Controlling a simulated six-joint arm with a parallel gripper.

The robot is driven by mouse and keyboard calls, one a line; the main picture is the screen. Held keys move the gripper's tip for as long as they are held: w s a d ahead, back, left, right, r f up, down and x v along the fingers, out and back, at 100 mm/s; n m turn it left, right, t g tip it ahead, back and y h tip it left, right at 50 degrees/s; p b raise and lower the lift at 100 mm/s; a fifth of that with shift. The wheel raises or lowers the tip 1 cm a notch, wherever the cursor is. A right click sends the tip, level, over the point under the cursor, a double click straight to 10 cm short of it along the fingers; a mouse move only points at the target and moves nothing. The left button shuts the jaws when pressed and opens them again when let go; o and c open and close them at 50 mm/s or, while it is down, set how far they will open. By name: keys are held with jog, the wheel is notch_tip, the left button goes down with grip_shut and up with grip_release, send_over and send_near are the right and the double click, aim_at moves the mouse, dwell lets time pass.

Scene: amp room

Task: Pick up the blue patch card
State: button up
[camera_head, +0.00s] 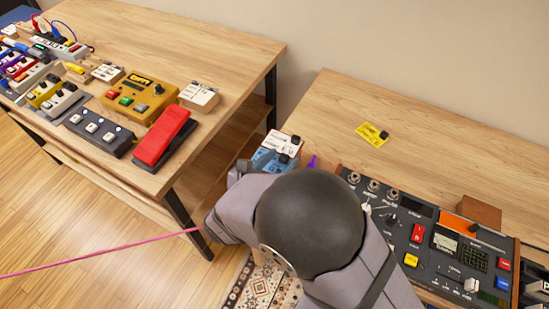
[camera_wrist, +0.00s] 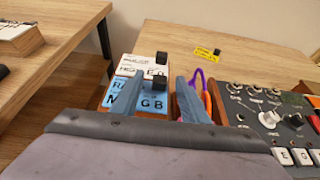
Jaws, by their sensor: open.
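The blue patch card (camera_wrist: 126,90) has dark lettering and a black knob. In the wrist view it lies between my gripper's (camera_wrist: 160,78) two blue-grey fingers, in front of a white card (camera_wrist: 122,62) with its own black knob. The fingers are apart, one on each side of the blue card's knob; I cannot tell whether either touches the card. The near part of the blue card is partly covered by the left finger. In the head view the blue card (camera_head: 266,160) shows just beyond my arm, which hides most of the gripper.
A yellow card (camera_head: 372,135) with a black knob lies on the right table (camera_head: 440,140). A mixer-like console (camera_head: 420,235) stands right of the cards, with a purple cable (camera_wrist: 203,80) beside the right finger. The left table holds several pedals, including a red one (camera_head: 163,137).

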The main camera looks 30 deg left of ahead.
aim_at(281, 166)
jog(key=shift+w+f, duration=0.1)
jog(key=shift+w, duration=0.15)
jog(key=shift+c, duration=0.6)
grip_shut()
notch_tip(281, 166, up, 10)
